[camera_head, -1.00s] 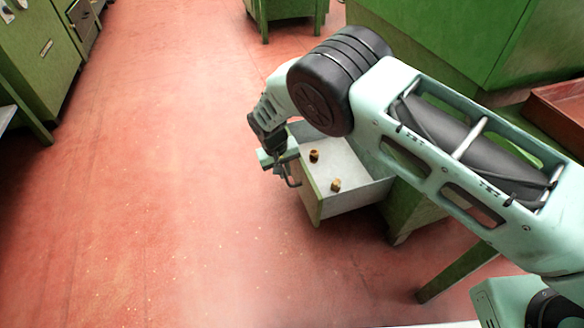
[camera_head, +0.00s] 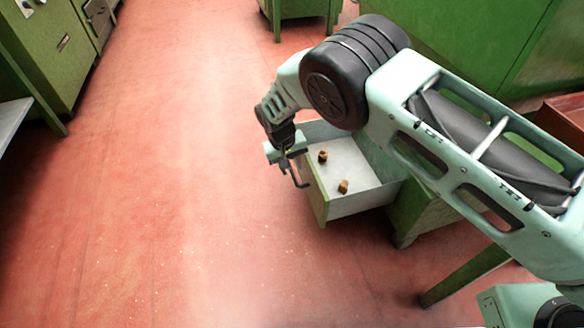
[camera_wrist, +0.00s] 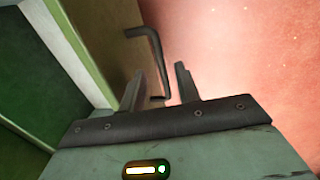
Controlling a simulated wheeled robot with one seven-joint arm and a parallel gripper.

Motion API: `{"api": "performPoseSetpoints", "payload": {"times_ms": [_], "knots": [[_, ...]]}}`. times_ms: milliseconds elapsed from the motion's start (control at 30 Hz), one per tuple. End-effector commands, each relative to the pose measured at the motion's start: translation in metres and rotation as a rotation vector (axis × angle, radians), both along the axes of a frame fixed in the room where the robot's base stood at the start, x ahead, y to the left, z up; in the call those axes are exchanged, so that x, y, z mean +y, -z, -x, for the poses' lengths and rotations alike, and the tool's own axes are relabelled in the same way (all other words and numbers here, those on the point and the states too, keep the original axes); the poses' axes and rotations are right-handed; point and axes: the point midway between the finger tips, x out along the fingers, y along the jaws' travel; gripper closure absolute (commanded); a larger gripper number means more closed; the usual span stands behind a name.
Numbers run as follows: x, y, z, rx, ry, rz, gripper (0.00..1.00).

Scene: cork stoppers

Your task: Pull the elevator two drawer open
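The drawer (camera_head: 346,206) is pulled out of its green cabinet, and its pale interior shows. Two small brown corks, one nearer the back (camera_head: 322,156) and one nearer the front (camera_head: 343,186), lie inside it. The drawer's dark bar handle (camera_head: 299,173) is on its front face, and the handle also shows in the wrist view (camera_wrist: 153,48). My gripper (camera_head: 287,160) is at the handle. In the wrist view my gripper's two fingers (camera_wrist: 160,82) are apart, with the handle's bar showing in the gap between them. No firm contact with the bar can be made out.
The green cabinet body (camera_head: 418,210) stands right of the drawer. Other green cabinets stand at the upper left (camera_head: 45,45) and top right (camera_head: 470,40). A brown tray (camera_head: 565,120) is at the right edge. The red floor (camera_head: 170,190) left of the drawer is clear.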

Motion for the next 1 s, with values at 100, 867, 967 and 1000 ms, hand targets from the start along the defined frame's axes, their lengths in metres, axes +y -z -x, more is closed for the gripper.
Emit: {"api": "performPoseSetpoints", "payload": {"times_ms": [100, 867, 967, 1000], "knots": [[0.006, -0.035, 0.002, -0.001, -0.001, -0.002, 0.67], [0.026, -0.144, 0.010, 0.002, -0.001, 0.000, 0.67], [0.026, -0.144, 0.010, 0.002, -0.001, 0.000, 0.67], [0.026, -0.144, 0.010, 0.002, -0.001, 0.000, 0.67]]}}
